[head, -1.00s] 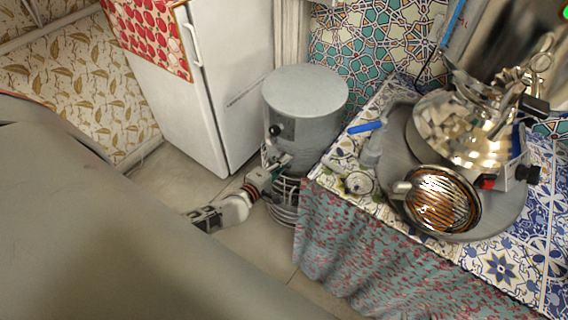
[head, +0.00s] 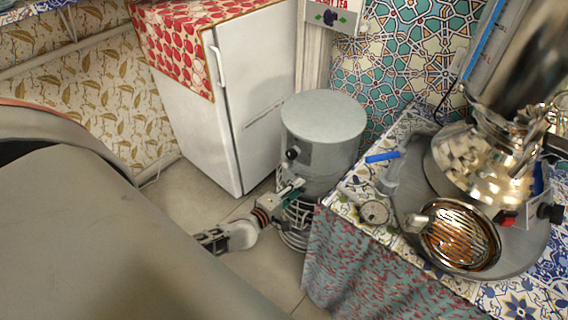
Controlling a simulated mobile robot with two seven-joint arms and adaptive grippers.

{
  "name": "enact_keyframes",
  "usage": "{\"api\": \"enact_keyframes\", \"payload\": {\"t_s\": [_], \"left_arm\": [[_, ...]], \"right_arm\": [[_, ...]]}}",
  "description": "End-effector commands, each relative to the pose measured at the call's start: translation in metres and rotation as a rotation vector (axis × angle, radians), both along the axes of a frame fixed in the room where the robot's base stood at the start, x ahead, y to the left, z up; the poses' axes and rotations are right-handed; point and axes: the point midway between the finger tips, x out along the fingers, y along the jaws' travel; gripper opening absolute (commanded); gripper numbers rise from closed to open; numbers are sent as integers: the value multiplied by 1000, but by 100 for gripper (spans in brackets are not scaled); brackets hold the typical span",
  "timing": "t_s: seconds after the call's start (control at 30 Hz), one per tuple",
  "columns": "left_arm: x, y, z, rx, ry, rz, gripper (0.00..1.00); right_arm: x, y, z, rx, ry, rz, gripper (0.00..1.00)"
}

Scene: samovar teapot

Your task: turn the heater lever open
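A grey cylinder heater (head: 325,140) stands on the floor, with a black knob (head: 292,154) on its side and a wire cage at its foot. A blue lever handle (head: 382,157) sits on a grey pipe fitting at the counter's left edge; I cannot tell which of these is the heater lever. My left gripper (head: 287,194) is low at the cylinder's front, below the black knob and away from the blue handle. A greenish part shows at its tip. Its fingers are too small to read, and contact is unclear. My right gripper is out of view.
A tiled counter (head: 350,196) with a hanging cloth (head: 350,262) stands right of the cylinder. A white fridge (head: 255,95) stands behind left.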

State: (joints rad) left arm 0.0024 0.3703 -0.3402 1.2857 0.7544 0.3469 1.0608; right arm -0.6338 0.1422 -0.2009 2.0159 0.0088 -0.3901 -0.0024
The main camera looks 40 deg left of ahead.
Motion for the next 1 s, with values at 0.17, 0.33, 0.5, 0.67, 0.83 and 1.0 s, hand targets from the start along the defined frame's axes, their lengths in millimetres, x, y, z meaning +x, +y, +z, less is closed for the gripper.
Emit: {"api": "enact_keyframes", "payload": {"t_s": [0.17,0.33,0.5,0.67,0.83,1.0], "left_arm": [[-34,3,5,-2,3,-1,27],[-66,5,12,-2,3,-1,27],[-90,8,17,-1,2,0,27],[-101,8,20,-2,1,0,27],[-103,8,21,-2,0,0,27],[-103,8,20,-1,1,0,27]], "right_arm": [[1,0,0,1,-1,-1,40],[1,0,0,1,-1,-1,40],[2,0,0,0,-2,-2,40],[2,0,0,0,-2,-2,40],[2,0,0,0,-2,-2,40],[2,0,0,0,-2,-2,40]]}}
